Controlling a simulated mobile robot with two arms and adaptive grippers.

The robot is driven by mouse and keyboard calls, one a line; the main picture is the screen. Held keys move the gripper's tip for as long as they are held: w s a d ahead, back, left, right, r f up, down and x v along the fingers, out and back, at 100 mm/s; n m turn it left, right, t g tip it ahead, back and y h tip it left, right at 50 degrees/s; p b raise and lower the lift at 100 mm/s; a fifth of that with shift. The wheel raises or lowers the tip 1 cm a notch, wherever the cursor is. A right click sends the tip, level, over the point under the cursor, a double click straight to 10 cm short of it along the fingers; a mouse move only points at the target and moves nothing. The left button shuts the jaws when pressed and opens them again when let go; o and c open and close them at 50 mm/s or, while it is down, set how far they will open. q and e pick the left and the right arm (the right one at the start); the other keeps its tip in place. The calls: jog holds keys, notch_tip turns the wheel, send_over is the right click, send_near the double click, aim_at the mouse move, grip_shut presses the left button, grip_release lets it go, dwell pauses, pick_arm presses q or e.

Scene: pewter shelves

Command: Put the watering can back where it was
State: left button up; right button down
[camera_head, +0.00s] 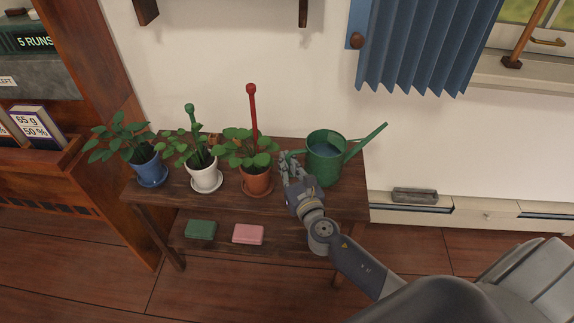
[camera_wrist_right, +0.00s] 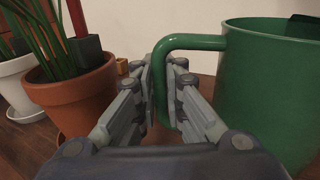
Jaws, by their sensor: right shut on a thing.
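The green watering can (camera_head: 322,160) stands upright at the right end of the wooden plant table, its spout pointing right. Its body fills the right side of the right wrist view (camera_wrist_right: 265,90). My right gripper (camera_head: 290,162) reaches in from the lower right and is shut on the can's handle (camera_wrist_right: 192,42), with one finger on each side of it in the right wrist view. I cannot tell whether the can's base touches the tabletop. My left gripper is in neither view.
Left of the can stand a terracotta pot plant (camera_head: 256,182) with a red stake, a white pot plant (camera_head: 205,178) and a blue pot plant (camera_head: 150,166). A green box (camera_head: 201,229) and a pink box (camera_head: 248,234) lie on the lower shelf. A blue curtain (camera_head: 425,45) hangs behind.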

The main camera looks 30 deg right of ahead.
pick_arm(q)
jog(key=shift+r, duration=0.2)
pick_arm(e)
jog(key=c, duration=2)
grip_release()
jog(key=shift+f, duration=0.1)
jog(key=o, duration=0.3)
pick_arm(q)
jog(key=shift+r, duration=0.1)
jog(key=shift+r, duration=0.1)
pick_arm(e)
jog(key=s, duration=0.5)
jog(key=s+a, duration=0.1)
jog(key=s, duration=0.1)
jog(key=shift+s, duration=0.35)
jog(key=s, duration=0.3)
jog(key=shift+s+a, duration=0.15)
jog(key=shift+s, duration=0.1)
jog(key=shift+s+b, duration=0.25)
jog(key=shift+b, duration=0.05)
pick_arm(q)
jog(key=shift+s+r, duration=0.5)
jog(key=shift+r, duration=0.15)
pick_arm(e)
jog(key=shift+s, duration=0.15)
